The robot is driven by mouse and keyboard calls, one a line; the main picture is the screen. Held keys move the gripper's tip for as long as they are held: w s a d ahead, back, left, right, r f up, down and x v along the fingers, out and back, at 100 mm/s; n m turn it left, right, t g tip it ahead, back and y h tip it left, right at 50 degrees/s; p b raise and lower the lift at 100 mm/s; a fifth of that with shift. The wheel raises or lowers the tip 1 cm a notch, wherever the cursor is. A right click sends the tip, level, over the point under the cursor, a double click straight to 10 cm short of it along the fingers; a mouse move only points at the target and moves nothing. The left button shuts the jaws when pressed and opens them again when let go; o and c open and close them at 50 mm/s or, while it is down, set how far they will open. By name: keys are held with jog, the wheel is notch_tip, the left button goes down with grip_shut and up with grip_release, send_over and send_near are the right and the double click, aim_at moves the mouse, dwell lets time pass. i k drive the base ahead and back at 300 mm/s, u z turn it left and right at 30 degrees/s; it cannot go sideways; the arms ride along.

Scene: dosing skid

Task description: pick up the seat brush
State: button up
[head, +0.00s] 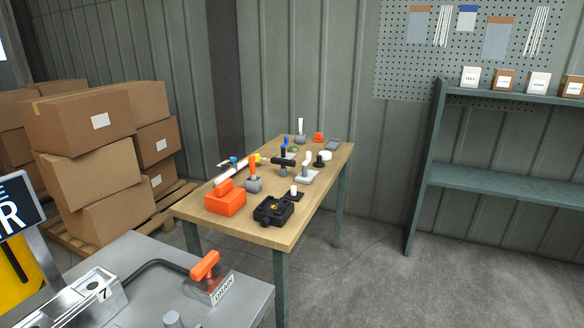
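Several small tools and parts stand on a wooden-topped table (285,225) in the middle of the head view. I cannot tell for sure which of them is the seat brush. Among them are a grey piece with an upright orange handle (254,175), a black T-handled piece (283,164), a grey block with a white upright handle (306,172) and a white-handled grey piece at the back (300,130). My gripper is not in view.
An orange box (226,199) and a black block (273,210) occupy the table's front. A grey bench (235,300) with an orange-handled "DRAIN" piece (207,276) is nearest. Stacked cartons (85,125) stand left, a shelf (500,183) right. Floor between table and shelf is clear.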

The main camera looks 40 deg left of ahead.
aim_at(252, 159)
jog(key=i, duration=1.8)
jog(key=u, duration=0.85)
jog(key=i, duration=0.95)
jog(key=u, duration=1.45)
jog(key=i, duration=0.6)
jog(key=u, duration=0.5)
